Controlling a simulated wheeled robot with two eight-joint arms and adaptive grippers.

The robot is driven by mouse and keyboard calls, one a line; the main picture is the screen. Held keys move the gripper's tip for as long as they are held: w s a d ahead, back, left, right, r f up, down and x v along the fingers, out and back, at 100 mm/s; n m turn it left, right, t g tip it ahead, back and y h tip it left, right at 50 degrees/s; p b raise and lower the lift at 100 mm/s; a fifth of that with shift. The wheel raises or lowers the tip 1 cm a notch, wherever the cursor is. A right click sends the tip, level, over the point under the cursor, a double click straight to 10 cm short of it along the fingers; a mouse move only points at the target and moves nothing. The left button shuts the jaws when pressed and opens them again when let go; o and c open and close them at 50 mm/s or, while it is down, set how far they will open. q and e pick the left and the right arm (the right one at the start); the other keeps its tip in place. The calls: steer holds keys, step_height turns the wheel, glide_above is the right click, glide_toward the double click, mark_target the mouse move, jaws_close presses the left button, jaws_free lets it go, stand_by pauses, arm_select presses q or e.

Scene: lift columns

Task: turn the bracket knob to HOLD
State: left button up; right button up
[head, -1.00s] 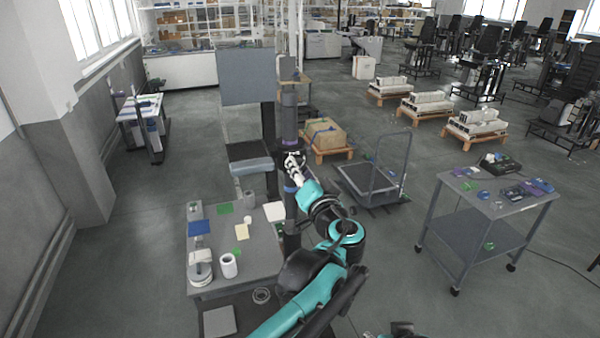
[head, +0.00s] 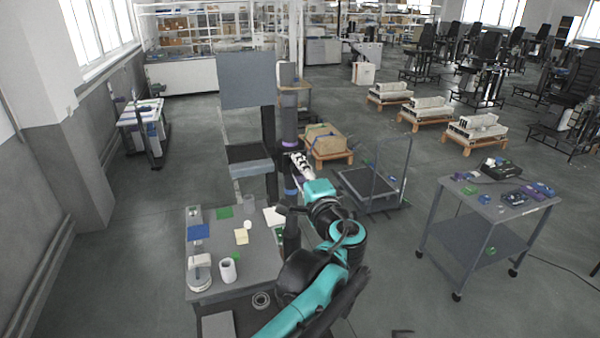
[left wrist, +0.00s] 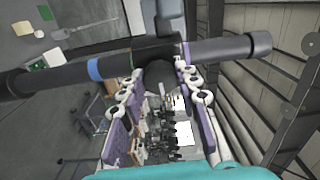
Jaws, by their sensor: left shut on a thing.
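The dark lift column (head: 289,105) stands upright beyond the grey table, with a purple ring and a lower blue ring. My left gripper (head: 296,158) is at the column between those rings. In the left wrist view the column (left wrist: 215,50) crosses sideways, with the blue ring (left wrist: 95,68) left of the bracket. The round dark bracket knob (left wrist: 158,76) sits between my left gripper's purple-padded fingers (left wrist: 155,92), which are shut on it. No HOLD mark or pointer is readable, so I cannot tell the knob's setting. My right gripper is not recognisable in either view.
The grey table (head: 255,262) at lower left carries a white cup, a scale-like device and coloured cards. A grey panel (head: 247,80) stands beside the column. A flat trolley (head: 368,186) is behind at right; a grey cart (head: 490,210) with small parts stands further right. Open floor lies between.

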arm_select(q)
steer(key=shift+m, duration=0.4)
steer(key=o, duration=1.2)
steer(key=shift+c, duration=0.2)
steer(key=v, duration=1.2)
